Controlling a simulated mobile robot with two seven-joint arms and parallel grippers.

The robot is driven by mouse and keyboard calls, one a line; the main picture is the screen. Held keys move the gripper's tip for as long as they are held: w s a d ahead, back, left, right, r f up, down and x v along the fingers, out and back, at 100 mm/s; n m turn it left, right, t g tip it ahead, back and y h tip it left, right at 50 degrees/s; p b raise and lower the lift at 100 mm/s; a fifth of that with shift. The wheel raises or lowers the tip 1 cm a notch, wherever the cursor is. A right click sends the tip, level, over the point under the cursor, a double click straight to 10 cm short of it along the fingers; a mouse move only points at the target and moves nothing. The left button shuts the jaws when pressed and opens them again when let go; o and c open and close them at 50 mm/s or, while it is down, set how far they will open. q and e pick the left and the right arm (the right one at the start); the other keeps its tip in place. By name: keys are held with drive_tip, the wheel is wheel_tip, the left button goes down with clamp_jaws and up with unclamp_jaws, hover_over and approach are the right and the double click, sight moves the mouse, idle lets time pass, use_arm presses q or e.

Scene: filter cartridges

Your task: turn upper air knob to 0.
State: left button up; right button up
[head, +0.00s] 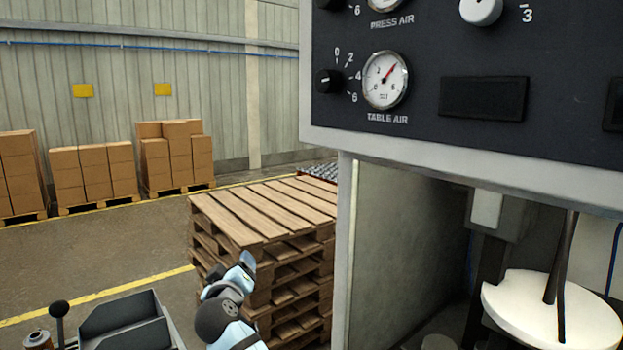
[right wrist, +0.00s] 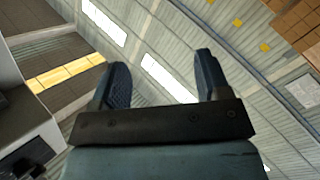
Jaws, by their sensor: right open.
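The upper air knob (head: 330,4) is a black knob over the PRESS AIR row of the dark control panel (head: 430,55). It is cut off by the top edge of the head view, so its pointer setting cannot be read; only a 6 shows beside it. The press air gauge (head: 386,3) is also cut off. Below is the table air knob (head: 327,82) with its 0 to 6 scale and gauge (head: 385,80). My right gripper (right wrist: 155,88) is open and empty in the right wrist view, with no knob between its fingers. My left gripper is not seen.
A light blue arm part of mine (head: 228,305) shows low in the head view, in front of stacked pallets (head: 265,215). A grey tray (head: 125,325) is at the lower left. A white round plate (head: 550,310) sits under the panel. Cardboard boxes (head: 90,170) stand far back.

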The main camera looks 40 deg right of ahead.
drive_tip(key=s+r+m+g+h+b, duration=0.1)
drive_tip(key=s+r+m+g+h, duration=0.15)
drive_tip(key=r, duration=0.75)
drive_tip(key=s+r+m+g+h, duration=0.1)
drive_tip(key=r+m+h, duration=0.3)
drive_tip(key=r, duration=0.7)
drive_tip(key=s+r+m+g+h+b, duration=0.1)
drive_tip(key=s+r+m+h, duration=0.2)
drive_tip(key=r, duration=0.7)
drive_tip(key=m+g+h+p, duration=0.2)
drive_tip(key=m+g+h, duration=0.2)
drive_tip(key=m+g, duration=0.5)
approach(317, 0)
drive_tip(key=shift+y, duration=0.25)
drive_tip(key=x, duration=0.3)
drive_tip(key=s+x, duration=0.1)
drive_tip(key=x, duration=0.4)
drive_tip(key=shift+s+d+r, duration=0.15)
drive_tip(key=shift+d+r, duration=0.4)
drive_tip(key=shift+d, duration=0.35)
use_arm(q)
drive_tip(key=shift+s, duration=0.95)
use_arm(e)
drive_tip(key=c, duration=0.9)
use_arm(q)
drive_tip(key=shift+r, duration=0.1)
